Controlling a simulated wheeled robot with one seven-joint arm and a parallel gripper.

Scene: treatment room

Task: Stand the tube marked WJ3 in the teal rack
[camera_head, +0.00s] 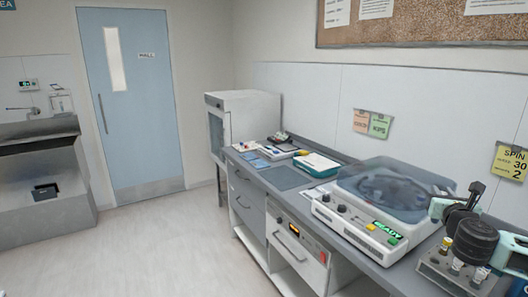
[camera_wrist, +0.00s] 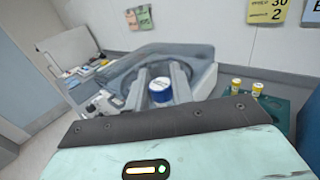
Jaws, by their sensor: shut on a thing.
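In the wrist view my gripper (camera_wrist: 161,86) is shut on a tube (camera_wrist: 160,92), seen end-on from above with a blue and white top. No marking on it is readable, so I cannot tell whether it is WJ3. A teal rack (camera_wrist: 279,116) lies to the right in the wrist view, partly hidden behind my gripper body. Two yellow-capped tubes (camera_wrist: 257,88) stand at its far side. In the head view my arm covers the right edge, and I cannot make out the held tube there.
A centrifuge (camera_head: 345,226) with a smoky lid and a green READY display stands on the counter. A grey block (camera_head: 437,270) holding small capped tubes is at the counter's right front, beside my arm. A tray and papers lie farther left. The floor at left is clear.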

